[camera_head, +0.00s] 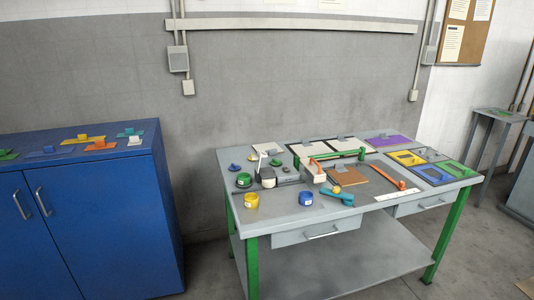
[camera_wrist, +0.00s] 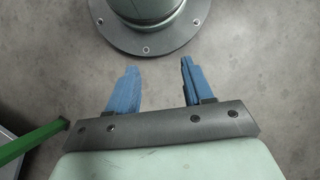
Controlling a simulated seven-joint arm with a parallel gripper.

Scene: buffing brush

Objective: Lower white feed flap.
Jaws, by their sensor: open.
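On the grey workbench (camera_head: 300,222), a small white flap-like piece (camera_head: 263,159) stands tilted up at a dark and white device (camera_head: 267,177) at the left of the bench top. It is small, and I cannot tell for sure that it is the white feed flap. My gripper (camera_wrist: 158,66) shows in the wrist view with its two blue fingers apart and nothing between them. It is over bare floor, away from the bench top. The head view does not show my gripper, and the wrist view shows no flap.
Around the device are a green-topped pot (camera_head: 243,180), a yellow pot (camera_head: 251,201), a blue pot (camera_head: 305,198), a white-and-red box (camera_head: 313,173) and a blue tool (camera_head: 337,196). Flat coloured panels fill the back and right. A blue cabinet (camera_head: 100,225) stands left.

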